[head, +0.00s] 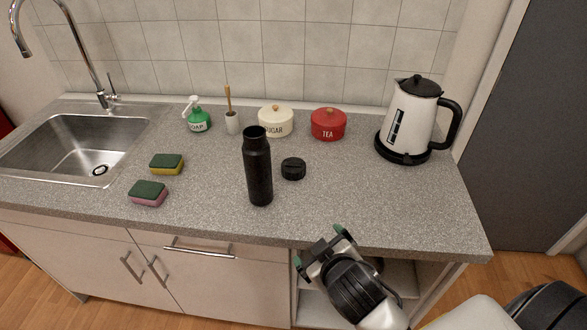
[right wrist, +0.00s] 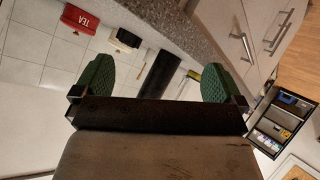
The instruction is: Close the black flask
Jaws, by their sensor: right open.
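The black flask (head: 258,175) stands upright on the grey counter, its top open and uncovered. Its black lid (head: 293,168) lies on the counter just right of it. My right gripper (head: 318,246) is open and empty at the counter's front edge, below and right of the flask and apart from it. In the right wrist view, the dark flask (right wrist: 160,70) shows between and beyond the green fingertips of the gripper (right wrist: 156,82), and the lid (right wrist: 128,38) shows farther off. My left gripper is out of view.
A sugar pot (head: 275,123), a red tea pot (head: 328,125), a soap bottle (head: 199,120) and a brush holder (head: 232,124) stand at the back. The kettle (head: 411,120) is at right. Two sponges (head: 166,164) (head: 148,194) lie near the sink (head: 88,150). The front right counter is clear.

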